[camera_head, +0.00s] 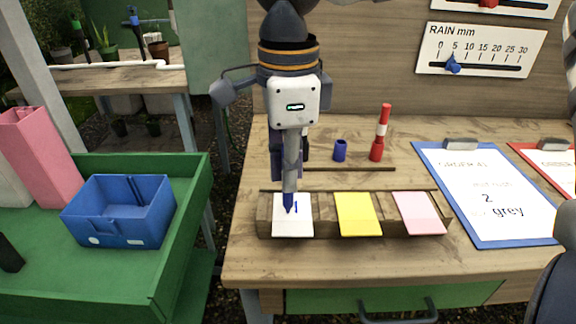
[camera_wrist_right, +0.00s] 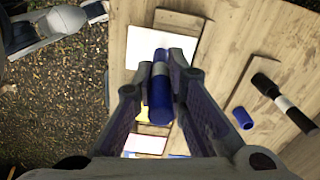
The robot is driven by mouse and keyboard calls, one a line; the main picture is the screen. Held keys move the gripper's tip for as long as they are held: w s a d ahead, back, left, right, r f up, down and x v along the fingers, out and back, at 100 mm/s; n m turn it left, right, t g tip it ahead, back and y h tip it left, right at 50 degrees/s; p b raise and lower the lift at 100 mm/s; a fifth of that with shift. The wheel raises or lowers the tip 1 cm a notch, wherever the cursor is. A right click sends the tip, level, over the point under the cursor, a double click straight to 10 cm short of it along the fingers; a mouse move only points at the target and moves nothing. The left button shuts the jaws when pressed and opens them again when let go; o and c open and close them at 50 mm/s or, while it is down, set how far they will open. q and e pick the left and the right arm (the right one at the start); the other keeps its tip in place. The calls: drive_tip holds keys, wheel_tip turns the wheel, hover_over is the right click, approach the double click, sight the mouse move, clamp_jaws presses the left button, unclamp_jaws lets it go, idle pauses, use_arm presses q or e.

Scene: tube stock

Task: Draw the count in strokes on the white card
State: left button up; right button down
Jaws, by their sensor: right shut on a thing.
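My right gripper (camera_head: 289,172) is shut on a blue marker, which points down over the white card (camera_head: 293,228). The marker's blue end (camera_head: 288,202) is at the card's upper part; whether it touches cannot be told. One short blue stroke (camera_head: 296,207) shows on the card just right of the tip. In the right wrist view, the blue marker (camera_wrist_right: 160,98) sits between the fingers, with the white card (camera_wrist_right: 143,48) behind it. A loose blue cap (camera_head: 340,150) stands on the bench.
A yellow card (camera_head: 357,214) and a pink card (camera_head: 418,213) share the wooden holder (camera_head: 320,222). A red marker (camera_head: 380,133) stands behind. A black marker (camera_wrist_right: 284,104) is partly hidden behind my gripper. A blue clipboard (camera_head: 487,228) reading "2" and "grey" lies right.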

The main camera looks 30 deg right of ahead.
drive_tip(key=shift+r, duration=0.15)
drive_tip(key=shift+r, duration=1.35)
